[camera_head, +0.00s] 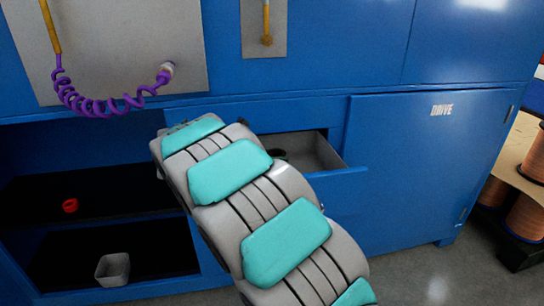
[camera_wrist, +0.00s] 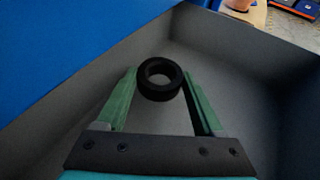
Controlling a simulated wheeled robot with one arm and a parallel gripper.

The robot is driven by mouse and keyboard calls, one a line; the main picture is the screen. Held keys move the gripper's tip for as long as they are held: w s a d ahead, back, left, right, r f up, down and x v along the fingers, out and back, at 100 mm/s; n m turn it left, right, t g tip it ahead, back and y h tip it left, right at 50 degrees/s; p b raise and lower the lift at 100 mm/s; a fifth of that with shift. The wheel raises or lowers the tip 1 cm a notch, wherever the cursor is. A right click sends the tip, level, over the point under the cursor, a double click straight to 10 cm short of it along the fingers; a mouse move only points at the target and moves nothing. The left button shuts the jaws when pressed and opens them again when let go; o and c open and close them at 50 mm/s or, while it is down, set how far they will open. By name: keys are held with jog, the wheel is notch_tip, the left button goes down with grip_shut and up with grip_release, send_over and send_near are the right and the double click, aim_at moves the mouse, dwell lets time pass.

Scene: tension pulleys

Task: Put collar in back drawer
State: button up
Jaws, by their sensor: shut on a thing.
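A black ring, which looks like the collar (camera_wrist: 160,94), sits between the green fingers of my gripper (camera_wrist: 159,76) in the wrist view. The gripper is shut on it. Both are over the inside of an open grey drawer (camera_wrist: 245,70). I cannot tell whether the ring touches the drawer floor. In the head view the open drawer (camera_head: 318,150) sticks out of the blue cabinet, and my arm covers its left part. A small dark piece (camera_head: 277,153) shows inside it beside my arm. My gripper is hidden there.
A red ring (camera_head: 70,205) lies on the dark shelf at left. A grey cup (camera_head: 113,269) stands on the lower shelf. A purple coiled hose (camera_head: 105,100) hangs above. A closed cabinet door (camera_head: 430,165) is at right, with copper spools (camera_head: 527,213) beyond it.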

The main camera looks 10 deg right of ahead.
jog(key=shift+f, duration=0.2)
jog(key=shift+s+f, duration=0.1)
jog(key=shift+f, duration=0.45)
jog(key=o, duration=1.3)
jog(key=shift+f, duration=0.15)
jog(key=shift+o, duration=0.3)
jog(key=shift+s+d+f, duration=0.1)
jog(key=shift+r, duration=0.3)
jog(key=r+v, duration=0.1)
jog(key=v, duration=1.1)
jog(key=shift+r, duration=0.2)
